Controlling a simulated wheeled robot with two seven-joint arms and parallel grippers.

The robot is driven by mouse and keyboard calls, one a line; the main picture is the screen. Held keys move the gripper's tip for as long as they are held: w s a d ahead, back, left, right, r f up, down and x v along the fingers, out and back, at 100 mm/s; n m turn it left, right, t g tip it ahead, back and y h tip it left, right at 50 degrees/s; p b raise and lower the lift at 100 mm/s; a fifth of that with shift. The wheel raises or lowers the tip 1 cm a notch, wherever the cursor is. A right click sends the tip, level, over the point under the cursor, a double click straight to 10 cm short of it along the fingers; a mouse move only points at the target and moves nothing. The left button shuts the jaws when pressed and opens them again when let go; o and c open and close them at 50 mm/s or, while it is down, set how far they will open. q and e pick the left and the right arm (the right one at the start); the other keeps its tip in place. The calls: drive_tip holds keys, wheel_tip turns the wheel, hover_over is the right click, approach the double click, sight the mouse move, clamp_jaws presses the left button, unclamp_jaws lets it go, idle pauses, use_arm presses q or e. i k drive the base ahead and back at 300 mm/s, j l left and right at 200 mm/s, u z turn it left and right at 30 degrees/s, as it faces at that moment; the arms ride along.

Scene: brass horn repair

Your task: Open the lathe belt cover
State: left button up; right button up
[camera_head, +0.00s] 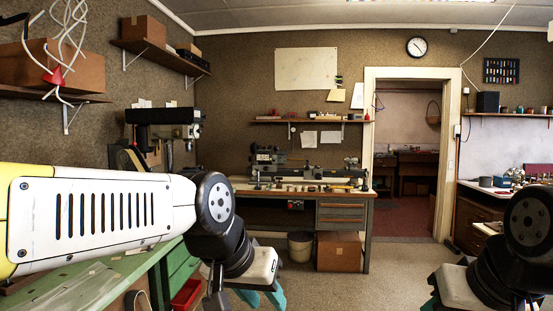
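A small metal lathe (312,172) stands on a workbench (345,197) against the back wall, beyond my grippers. Its dark headstock end (266,158) is at the left. The belt cover is too small to make out for certain there, and I cannot tell its position. My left gripper (262,299) hangs at the bottom centre, with teal fingertips apart and nothing seen between them. It is far short of the lathe. My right gripper (430,303) is at the bottom right edge, mostly cut off, with only a bit of teal fingertip showing.
A green bench (95,285) runs along the left, with a drill press (168,128) behind it. A bin (300,246) and a cardboard box (339,251) stand by the workbench. A doorway (405,150) opens at the right. The floor ahead is clear.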

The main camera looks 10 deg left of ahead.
sight(264, 155)
drive_tip(key=i+u, duration=0.1)
drive_tip(key=u, duration=0.45)
drive_tip(key=i, duration=3.9)
drive_tip(key=i+z, duration=0.1)
drive_tip(key=i, duration=0.7)
drive_tip(key=i+j, duration=0.1)
drive_tip(key=i, duration=0.65)
drive_tip(key=i+j+z, duration=0.15)
drive_tip(key=i, duration=0.65)
